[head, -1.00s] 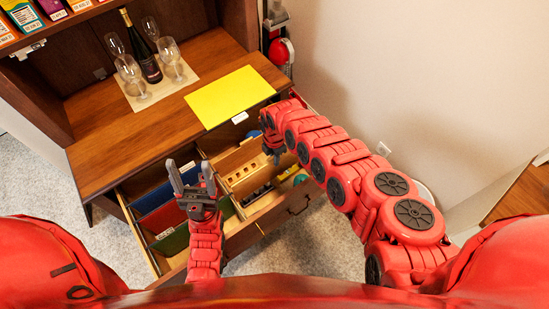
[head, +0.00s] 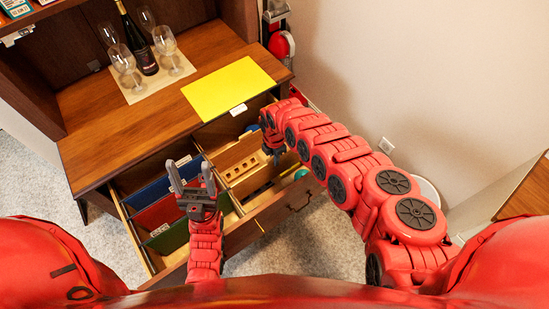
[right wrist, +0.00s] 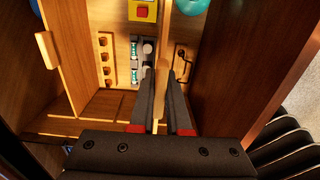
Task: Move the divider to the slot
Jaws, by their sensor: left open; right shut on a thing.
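The divider (right wrist: 163,50) is a thin light-wood board, seen nearly edge-on in the right wrist view. My right gripper (right wrist: 161,95) is shut on it, with one dark finger on each side, over the open drawer. In the head view my right gripper (head: 275,155) is at the drawer's right compartment. A row of square notches (right wrist: 104,62) shows in light wood left of the divider; similar notches show in the head view (head: 240,172). I cannot tell which is the target slot. My left gripper (head: 191,180) is open and empty above the drawer's left part.
The open drawer (head: 270,213) holds blue, red and green folders (head: 165,212) at left. Small batteries (right wrist: 135,50) and a yellow item with a red top (right wrist: 143,11) lie near the divider. A bottle (head: 137,40), glasses and a yellow sheet (head: 229,91) are on the counter.

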